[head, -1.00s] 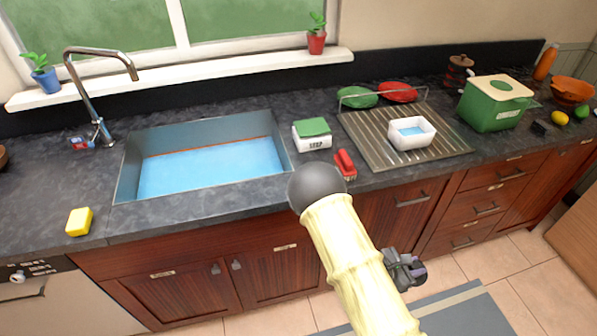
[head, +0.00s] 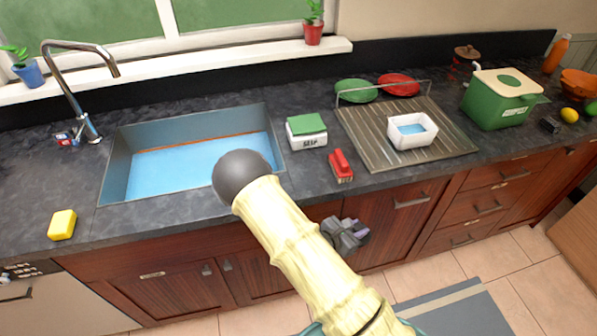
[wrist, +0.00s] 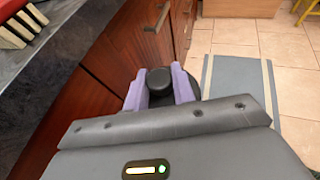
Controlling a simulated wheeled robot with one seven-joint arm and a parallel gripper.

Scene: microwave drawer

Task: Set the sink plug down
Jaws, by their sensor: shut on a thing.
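My gripper (head: 347,234) shows in the head view in front of the wooden cabinet doors, below the counter's front edge in the picture. In the wrist view its purple fingers are shut on the sink plug (wrist: 157,79), a black round knob with a wider dark disc behind it. The plug is held over the floor side, apart from any surface. In the head view the plug is not clearly told apart from the gripper. The sink (head: 190,165), with blue water in it, lies to the upper left of my gripper.
The dark counter (head: 255,190) has a yellow sponge (head: 62,225), a soap box (head: 306,131) and a red brush (head: 341,166). A ribbed drainer (head: 372,145) holds a white tub (head: 412,131). A green bin (head: 497,100) stands at the right.

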